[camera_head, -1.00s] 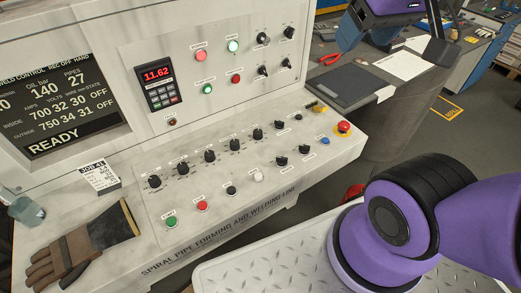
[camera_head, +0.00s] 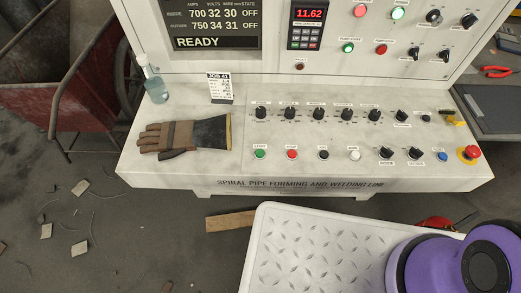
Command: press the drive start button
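The control desk (camera_head: 205,172) carries a lower row of buttons. A green button (camera_head: 260,154) sits at the left end of that row, with a small label above it that seems to end in "START". A red button (camera_head: 292,154) is just right of it. Another green button (camera_head: 348,47) is on the upright panel, its label too small to read surely. Nothing covers these buttons. My gripper is outside the picture; only purple and black links of my arm show at the lower right, well apart from the green buttons.
A work glove (camera_head: 185,135), a bottle (camera_head: 155,85) and a job card (camera_head: 220,88) lie or stand on the desk's left. Dark knobs (camera_head: 318,113) line the desk behind the buttons. A red emergency stop (camera_head: 472,153) is at the right end. A treadplate surface (camera_head: 310,245) is in front.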

